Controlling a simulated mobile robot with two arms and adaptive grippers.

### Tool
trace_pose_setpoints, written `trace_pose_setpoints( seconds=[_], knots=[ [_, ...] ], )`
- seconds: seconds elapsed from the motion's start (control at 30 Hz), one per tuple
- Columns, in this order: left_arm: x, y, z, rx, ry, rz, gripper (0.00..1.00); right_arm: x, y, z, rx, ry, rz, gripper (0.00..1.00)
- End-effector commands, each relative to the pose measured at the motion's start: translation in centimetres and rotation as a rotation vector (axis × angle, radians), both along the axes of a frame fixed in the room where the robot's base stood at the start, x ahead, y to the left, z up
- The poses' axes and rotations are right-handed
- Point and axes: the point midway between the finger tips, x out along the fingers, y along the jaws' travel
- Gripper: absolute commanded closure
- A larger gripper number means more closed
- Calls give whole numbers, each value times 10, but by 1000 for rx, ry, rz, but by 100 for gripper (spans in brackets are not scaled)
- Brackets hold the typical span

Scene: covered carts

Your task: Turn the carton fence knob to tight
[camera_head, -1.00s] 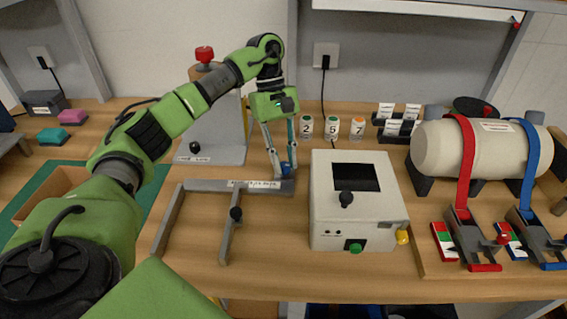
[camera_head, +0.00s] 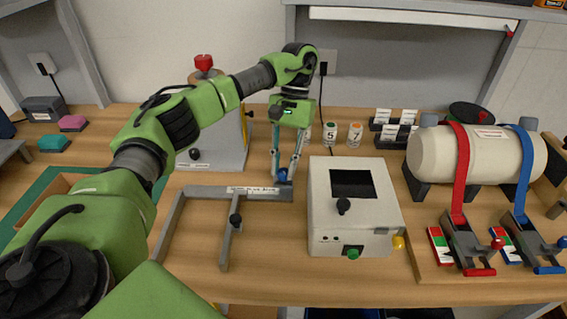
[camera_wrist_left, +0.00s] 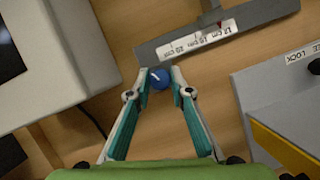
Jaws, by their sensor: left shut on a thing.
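The carton fence (camera_head: 172,214) is a grey angled frame on the wooden table, with a ruler label along its back bar. A small blue knob (camera_head: 283,175) sits at the right end of that bar. My left gripper (camera_head: 283,173) reaches down from above and is shut on the blue knob. In the left wrist view the knob (camera_wrist_left: 159,78) sits between the fingertips (camera_wrist_left: 160,76), with a white mark on its top pointing to the upper left. No position words around the knob are readable. My right gripper is in no view.
A white box device (camera_head: 320,215) with a dark window stands just right of the knob. A grey stand (camera_head: 205,157) is behind the fence. Numbered bottles (camera_head: 355,134) stand behind. A strapped cream tank (camera_head: 440,152) is at right.

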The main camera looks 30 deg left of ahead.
Motion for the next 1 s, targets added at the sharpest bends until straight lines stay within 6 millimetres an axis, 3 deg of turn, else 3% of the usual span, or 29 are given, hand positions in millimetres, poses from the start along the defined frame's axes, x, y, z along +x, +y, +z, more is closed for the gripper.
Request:
trace_pose_setpoints(
  seconds=[0.67,0.7,0.77,1.0],
  knots=[
    [1,0,0,0,-4,-67,100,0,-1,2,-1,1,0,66],
    [1,0,0,0,-4,-67,78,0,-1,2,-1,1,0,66],
    [1,0,0,0,-3,-67,63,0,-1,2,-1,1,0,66],
    [0,0,0,0,-2,-67,63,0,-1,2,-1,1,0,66]
  ],
)
